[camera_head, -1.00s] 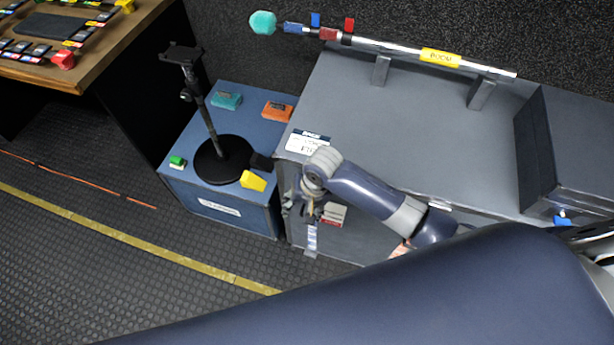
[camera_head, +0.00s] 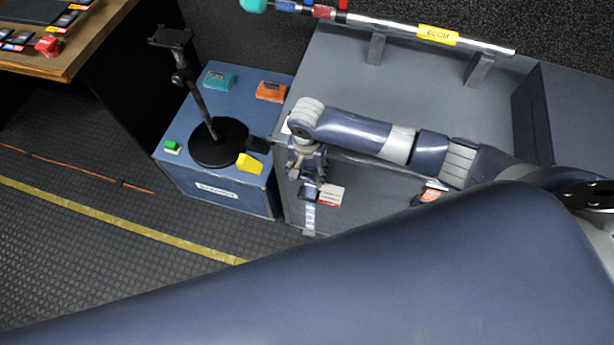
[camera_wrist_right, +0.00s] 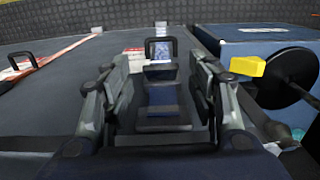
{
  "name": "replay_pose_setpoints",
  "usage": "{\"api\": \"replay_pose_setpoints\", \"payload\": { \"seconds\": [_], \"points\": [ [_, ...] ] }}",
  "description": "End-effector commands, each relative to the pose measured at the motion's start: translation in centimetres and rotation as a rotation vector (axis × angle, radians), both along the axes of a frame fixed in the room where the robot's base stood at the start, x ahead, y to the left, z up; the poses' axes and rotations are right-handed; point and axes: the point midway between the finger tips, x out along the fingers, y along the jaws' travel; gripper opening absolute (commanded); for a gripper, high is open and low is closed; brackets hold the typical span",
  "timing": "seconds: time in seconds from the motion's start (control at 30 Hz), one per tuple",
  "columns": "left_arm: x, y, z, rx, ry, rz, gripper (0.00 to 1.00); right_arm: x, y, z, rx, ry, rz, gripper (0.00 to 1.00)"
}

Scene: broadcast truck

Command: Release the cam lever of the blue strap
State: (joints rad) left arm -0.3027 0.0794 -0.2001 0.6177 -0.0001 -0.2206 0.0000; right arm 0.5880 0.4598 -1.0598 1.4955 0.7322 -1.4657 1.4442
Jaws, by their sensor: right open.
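A strap (camera_head: 310,216) hangs down the front of the grey case, pale blue-grey in the head view. In the right wrist view its blue webbing (camera_wrist_right: 161,97) shows between the fingers, with a dark-framed buckle (camera_wrist_right: 161,50) beyond them. I cannot clearly tell which part is the cam lever. My right gripper (camera_head: 308,178) points down at the strap and hides its upper part. In the right wrist view the right gripper (camera_wrist_right: 162,78) is open, one finger each side of the strap; contact is not clear. My left gripper is not in view.
The grey case (camera_head: 420,95) carries a boom pole (camera_head: 390,29) on brackets. Left of it, a blue case (camera_head: 250,192) holds a black round-based stand (camera_head: 218,145) and a yellow block (camera_head: 249,164). A red-white label (camera_head: 331,195) is right of the strap. Floor is clear at left.

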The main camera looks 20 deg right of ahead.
Motion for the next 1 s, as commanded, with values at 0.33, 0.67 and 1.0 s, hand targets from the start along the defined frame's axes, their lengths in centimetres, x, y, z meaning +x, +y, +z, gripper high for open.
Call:
{"api": "replay_pose_setpoints", "payload": {
  "seconds": [0.33, 0.67, 1.0],
  "points": [
    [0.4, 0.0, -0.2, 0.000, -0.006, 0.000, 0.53, 0.0, 0.0, -3.6, 0.001, -0.002, 0.001, 0.53],
    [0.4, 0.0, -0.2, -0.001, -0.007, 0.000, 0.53, 0.0, 0.0, -3.7, 0.001, -0.002, 0.002, 0.40],
    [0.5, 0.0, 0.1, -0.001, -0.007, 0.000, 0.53, 0.1, 0.0, -3.5, 0.004, 0.004, 0.000, 0.09]
  ]
}}
